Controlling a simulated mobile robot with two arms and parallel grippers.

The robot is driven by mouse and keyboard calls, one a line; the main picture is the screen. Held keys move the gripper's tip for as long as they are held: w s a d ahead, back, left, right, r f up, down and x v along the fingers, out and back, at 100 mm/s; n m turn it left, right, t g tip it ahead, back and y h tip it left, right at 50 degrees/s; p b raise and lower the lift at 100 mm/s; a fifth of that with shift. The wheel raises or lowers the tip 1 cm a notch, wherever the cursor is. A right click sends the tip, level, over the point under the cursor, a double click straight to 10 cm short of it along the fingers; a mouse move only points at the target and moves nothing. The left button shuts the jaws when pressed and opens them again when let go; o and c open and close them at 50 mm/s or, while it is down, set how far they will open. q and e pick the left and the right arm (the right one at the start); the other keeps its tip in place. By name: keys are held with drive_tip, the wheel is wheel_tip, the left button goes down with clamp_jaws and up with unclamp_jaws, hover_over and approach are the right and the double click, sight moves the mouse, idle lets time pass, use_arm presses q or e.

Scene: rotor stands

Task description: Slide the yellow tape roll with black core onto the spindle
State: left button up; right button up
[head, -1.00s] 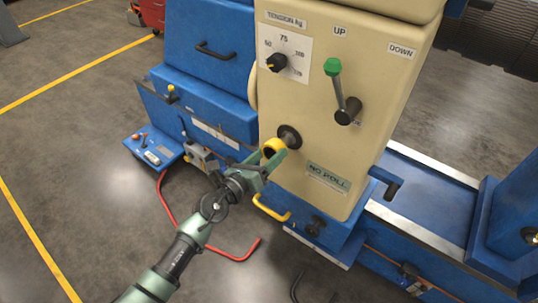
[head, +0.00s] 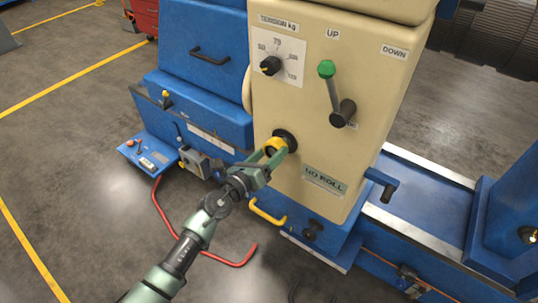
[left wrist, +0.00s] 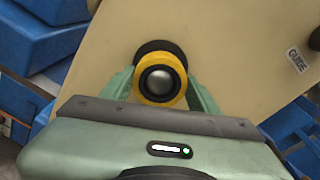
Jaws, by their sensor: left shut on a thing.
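The yellow tape roll (head: 275,145) with its black core is held between the green fingers of my left gripper (head: 270,154), which is shut on it. The roll is at the dark spindle mount (head: 288,136) on the cream machine face. In the left wrist view the yellow roll (left wrist: 141,88) faces me, and the rounded grey spindle end (left wrist: 160,82) shows inside the black core. The dark mount (left wrist: 146,47) shows behind the roll, slightly up and left. How far the roll is over the spindle cannot be told. My right gripper is not in view.
The cream machine housing (head: 300,110) carries a tension knob (head: 270,66), a green-topped lever (head: 330,85) and a "NO ROLL" label (head: 325,180). A yellow handle (head: 267,211) is below the gripper. A blue control box (head: 146,160) is at left. A red bent bar (head: 165,220) runs near the floor.

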use_arm(q)
drive_tip(key=shift+w+d, duration=0.15)
drive_tip(key=shift+w, duration=0.05)
idle(0.5)
drive_tip(key=shift+b+x, duration=0.3)
drive_tip(key=shift+x, duration=0.5)
drive_tip(key=o, duration=1.6)
drive_tip(key=shift+o, duration=0.2)
drive_tip(key=shift+p+v, duration=0.65)
drive_tip(key=shift+v, duration=0.85)
drive_tip(key=p+v, duration=0.1)
drive_tip(key=v, duration=0.5)
